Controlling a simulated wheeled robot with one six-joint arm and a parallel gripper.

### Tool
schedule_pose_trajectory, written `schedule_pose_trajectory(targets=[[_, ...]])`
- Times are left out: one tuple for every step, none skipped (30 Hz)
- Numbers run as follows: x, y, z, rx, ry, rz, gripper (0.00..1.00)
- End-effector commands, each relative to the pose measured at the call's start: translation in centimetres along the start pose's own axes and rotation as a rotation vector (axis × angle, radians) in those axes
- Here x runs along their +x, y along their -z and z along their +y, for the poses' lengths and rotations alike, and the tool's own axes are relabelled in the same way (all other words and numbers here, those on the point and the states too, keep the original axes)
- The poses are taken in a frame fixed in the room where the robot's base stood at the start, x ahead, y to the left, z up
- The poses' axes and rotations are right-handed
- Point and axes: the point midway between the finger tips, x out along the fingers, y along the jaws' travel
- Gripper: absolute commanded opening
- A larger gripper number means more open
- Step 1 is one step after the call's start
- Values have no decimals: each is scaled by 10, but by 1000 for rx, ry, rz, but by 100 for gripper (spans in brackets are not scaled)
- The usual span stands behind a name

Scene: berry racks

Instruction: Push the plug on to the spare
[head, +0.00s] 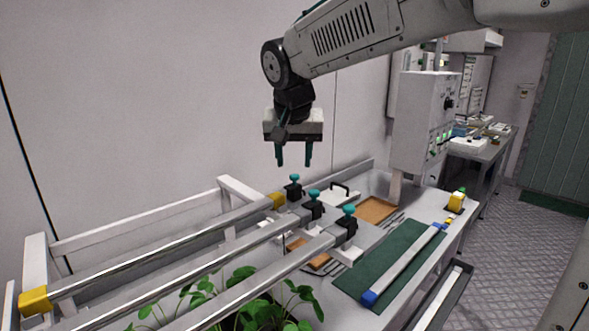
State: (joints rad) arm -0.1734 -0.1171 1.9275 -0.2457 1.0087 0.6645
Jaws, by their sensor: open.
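My gripper (294,162) hangs in the air, fingers down and apart, with nothing between them. It is above the far ends of the rack rails. A pale bar (402,266), possibly the spare, lies on a green mat (422,251) on the bench, right of the rails. It has a blue piece (369,298) at its near end and another blue piece (440,227) at its far end. A small yellow block (455,202) with a green top stands further back on the bench. I cannot tell which of these pieces is the plug.
Long metal rails (190,236) run along the left, with leafy plants (240,300) below. Several teal-topped valves (314,203) stand at the rails' far ends. Brown boards (376,210) lie behind. A grey control box (425,122) rises at the back right.

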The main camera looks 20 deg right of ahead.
Motion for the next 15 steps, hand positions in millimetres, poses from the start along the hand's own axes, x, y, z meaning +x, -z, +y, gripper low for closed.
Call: schedule_pose_trajectory(targets=[[9, -1, 0, 0, -2, -2, 43], [14, -1, 1, 0, -2, -3, 43], [20, 0, 0, 0, -1, -2, 43], [23, 0, 0, 0, -1, -2, 43], [27, 0, 1, 0, -2, -2, 43], [30, 0, 1, 0, -1, -1, 43], [33, 0, 1, 0, -1, -1, 43], [34, 0, 1, 0, 0, -1, 43], [36, 0, 1, 0, 0, -1, 43], [38, 0, 1, 0, 0, -1, 43], [38, 0, 1, 0, 0, -1, 43], [39, 0, 1, 0, 0, -1, 43], [39, 0, 1, 0, 0, -1, 43], [39, 0, 1, 0, 0, 0, 43], [39, 0, 1, 0, 0, 0, 43]])
